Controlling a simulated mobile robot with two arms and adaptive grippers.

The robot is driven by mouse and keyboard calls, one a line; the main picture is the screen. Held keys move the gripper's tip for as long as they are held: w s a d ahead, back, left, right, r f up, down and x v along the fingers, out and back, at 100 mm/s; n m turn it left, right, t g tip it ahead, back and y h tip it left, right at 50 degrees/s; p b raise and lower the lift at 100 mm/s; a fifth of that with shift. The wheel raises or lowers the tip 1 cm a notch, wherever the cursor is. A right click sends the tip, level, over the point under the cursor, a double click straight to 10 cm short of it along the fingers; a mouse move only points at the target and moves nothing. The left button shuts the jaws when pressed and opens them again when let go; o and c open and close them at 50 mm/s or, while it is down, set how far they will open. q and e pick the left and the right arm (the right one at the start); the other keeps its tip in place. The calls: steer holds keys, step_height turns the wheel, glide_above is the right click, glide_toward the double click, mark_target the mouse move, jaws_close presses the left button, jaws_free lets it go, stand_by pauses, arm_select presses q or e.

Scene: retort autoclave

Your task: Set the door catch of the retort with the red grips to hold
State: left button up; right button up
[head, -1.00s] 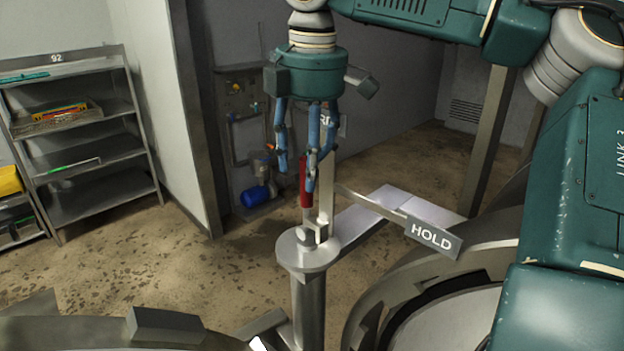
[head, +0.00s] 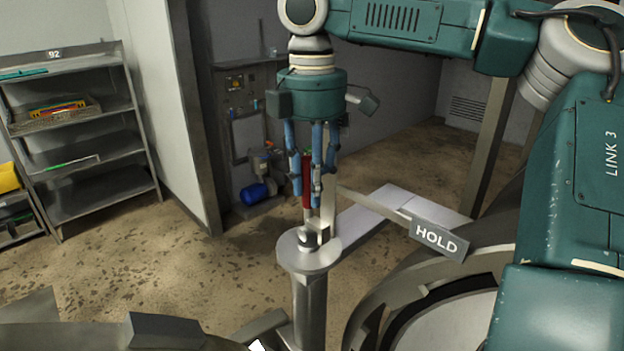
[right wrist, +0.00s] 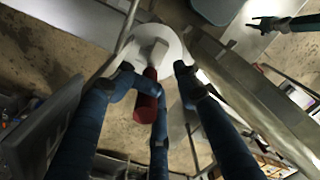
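The catch lever with the red grip (head: 308,182) stands upright on a round steel plate (head: 325,257) on a post. A grey plate lettered HOLD (head: 438,238) is on a bar to the right of the lever. My right gripper (head: 316,194) points down with its blue fingers around the red grip. In the right wrist view the red grip (right wrist: 147,97) lies between the spread fingers, with a clear gap to the right finger. A small dark green pronged form at that view's top right may be my left gripper (right wrist: 262,24); its state is unclear.
Curved steel rims of the retorts (head: 375,318) fill the lower part of the head view. A shelf rack (head: 100,200) stands at left and a blue-capped pump (head: 254,194) by the wall. Bare floor lies between the rack and the post.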

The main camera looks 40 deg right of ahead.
mark_target(309, 157)
steer(key=shift+w+d+r, duration=0.1)
steer(key=shift+w+r, duration=0.15)
steer(key=shift+r, duration=0.25)
steer(key=shift+w+d+r, duration=0.1)
steer(key=shift+w+r, duration=0.1)
steer(key=shift+r, duration=0.25)
steer(key=shift+a+r, duration=0.1)
steer(key=shift+r, duration=2.15)
steer(key=shift+w+r, duration=0.1)
steer(key=shift+r, duration=0.15)
steer(key=shift+w+d+r, duration=0.3)
steer(key=shift+w+r, duration=0.15)
steer(key=shift+w, duration=0.2)
steer(key=shift+s+a+r, duration=0.1)
steer(key=shift+s+r, duration=0.2)
steer(key=shift+r, duration=0.35)
steer(key=shift+s+a+r, duration=0.1)
steer(key=shift+s+r, duration=0.15)
steer(key=shift+r, duration=0.4)
steer(key=shift+w+d+r, duration=0.1)
steer(key=shift+w+r, duration=0.1)
steer(key=shift+r, duration=0.5)
steer(key=shift+s, duration=0.15)
